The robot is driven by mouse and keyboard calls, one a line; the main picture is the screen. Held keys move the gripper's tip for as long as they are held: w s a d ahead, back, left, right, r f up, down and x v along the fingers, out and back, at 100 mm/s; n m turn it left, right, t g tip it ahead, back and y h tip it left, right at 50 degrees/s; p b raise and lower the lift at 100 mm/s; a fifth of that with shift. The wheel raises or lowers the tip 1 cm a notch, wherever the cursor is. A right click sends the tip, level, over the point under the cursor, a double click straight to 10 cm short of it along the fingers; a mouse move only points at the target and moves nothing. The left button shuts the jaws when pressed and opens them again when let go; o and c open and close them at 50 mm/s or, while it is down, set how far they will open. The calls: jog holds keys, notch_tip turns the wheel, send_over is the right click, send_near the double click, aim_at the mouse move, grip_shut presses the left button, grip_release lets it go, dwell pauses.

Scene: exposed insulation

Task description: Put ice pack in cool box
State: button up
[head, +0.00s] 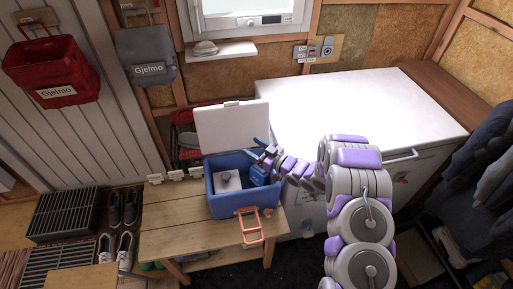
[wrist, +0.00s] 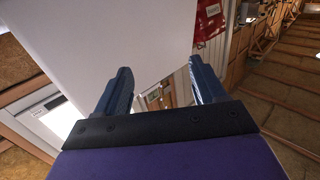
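The cool box (head: 232,205) is a blue tub on a wooden bench, with its white lid (head: 232,127) standing open at the back. A small blue block, apparently the ice pack (head: 258,176), is inside at the right, beside a white item (head: 226,182). Its lower part is hidden by the box's front wall. My gripper (head: 262,153) is over the right back part of the box, just above the blue block. In the wrist view my gripper (wrist: 161,84) has its two blue fingers spread with nothing between them. The white lid (wrist: 120,40) fills much of that view behind the fingers.
The wooden bench (head: 175,220) has free room left of the box. A white chest freezer (head: 350,105) stands behind my arm at the right. Shoes (head: 122,210) and black crates (head: 65,215) lie at the left.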

jog(key=shift+o, duration=0.3)
jog(key=p+v, duration=0.2)
jog(key=v, duration=1.6)
jog(key=shift+w+f, duration=0.15)
